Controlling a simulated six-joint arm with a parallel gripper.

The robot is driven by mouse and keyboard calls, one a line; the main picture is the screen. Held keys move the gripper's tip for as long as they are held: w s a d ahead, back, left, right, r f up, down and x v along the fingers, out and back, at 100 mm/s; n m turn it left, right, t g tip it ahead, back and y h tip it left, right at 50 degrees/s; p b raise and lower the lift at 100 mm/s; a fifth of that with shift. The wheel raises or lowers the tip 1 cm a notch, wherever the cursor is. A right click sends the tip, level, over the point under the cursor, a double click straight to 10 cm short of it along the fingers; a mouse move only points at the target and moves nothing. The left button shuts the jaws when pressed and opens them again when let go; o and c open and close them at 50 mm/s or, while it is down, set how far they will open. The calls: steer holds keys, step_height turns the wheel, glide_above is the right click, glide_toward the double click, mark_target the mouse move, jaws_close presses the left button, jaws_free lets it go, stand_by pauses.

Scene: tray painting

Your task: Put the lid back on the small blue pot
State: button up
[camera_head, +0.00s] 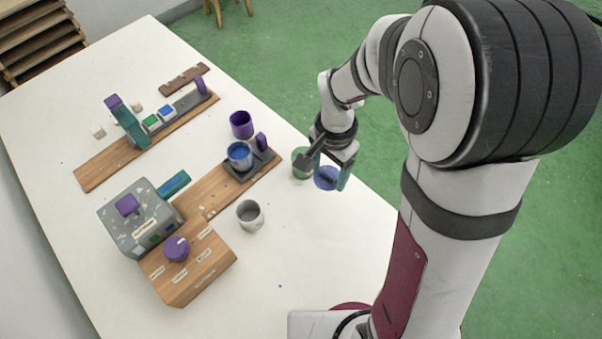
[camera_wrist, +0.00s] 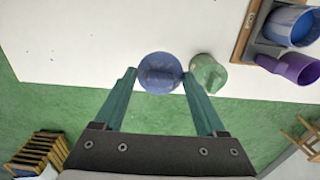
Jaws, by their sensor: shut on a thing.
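My gripper (camera_head: 335,175) is shut on a round blue lid (camera_head: 327,178) near the right edge of the white table. The lid also shows in the wrist view (camera_wrist: 160,72), between the tips of the green fingers, with a raised grip across its middle. A pot with blue inside (camera_head: 240,155) stands open in a dark holder on the wooden board, left of my gripper. That pot shows at the top right of the wrist view (camera_wrist: 292,25). A round green lidded thing (camera_wrist: 208,73) is close beside the blue lid. I cannot tell the lid's height above the table.
A purple cup (camera_head: 242,125) stands behind the pot, and a purple upright part (camera_head: 262,142) is on the holder's right. A pale cup (camera_head: 250,214) is in front. A grey box (camera_head: 142,222) and wooden block (camera_head: 190,265) stand at left. The front table is clear.

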steer(key=shift+w+d+r, duration=0.15)
steer(key=shift+d+r, duration=0.1)
steer(key=shift+r, duration=0.05)
steer(key=w+a+r, duration=0.2)
steer(key=w+a, duration=0.2)
steer(key=a, duration=0.6)
steer(key=w+a+r, duration=0.2)
steer(key=w+a, duration=0.3)
steer(key=a, duration=0.5)
steer(key=shift+n, duration=0.4)
steer(key=shift+s+a+f, duration=0.1)
steer(key=shift+s+f, duration=0.05)
steer(key=shift+f, duration=1.4)
steer(key=shift+s+a+f, duration=0.1)
steer(key=shift+f, duration=1.45)
steer(key=shift+f, duration=0.2)
steer(key=o, duration=1.3)
steer(key=shift+c, duration=0.2)
